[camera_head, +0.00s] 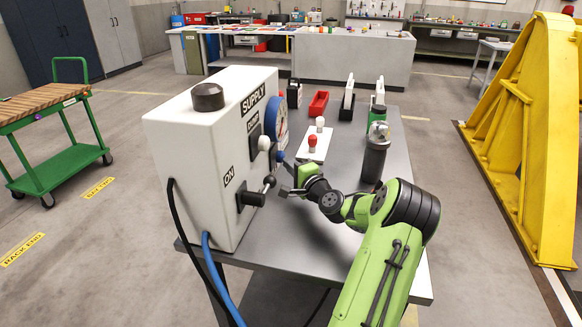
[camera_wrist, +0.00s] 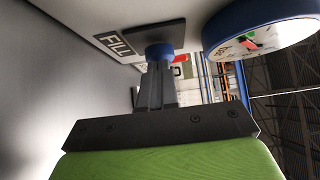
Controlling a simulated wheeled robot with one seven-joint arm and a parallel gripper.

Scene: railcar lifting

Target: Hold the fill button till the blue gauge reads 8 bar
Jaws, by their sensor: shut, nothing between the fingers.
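The white supply box (camera_head: 205,130) stands on the grey table. Its blue fill button (camera_wrist: 158,51) sits on a dark plate beside the FILL label (camera_wrist: 115,45). My gripper (camera_wrist: 156,68) is shut and empty, its fingertips right at the button. They appear to touch it, but I cannot tell how far it is pressed. In the head view my gripper (camera_head: 285,163) is at the box's right face. The blue-rimmed gauge (camera_wrist: 262,38) is partly cut off in the wrist view; red and green marks show, but its reading is not legible. In the head view the gauge (camera_head: 277,119) is edge-on.
A black lever (camera_head: 252,195) by the ON label and a white knob (camera_head: 264,143) project from the box near my gripper. A dark bottle (camera_head: 375,155) and a white plate (camera_head: 314,150) with red and white knobs stand on the table (camera_head: 295,235). A red bin (camera_head: 318,104) lies behind.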

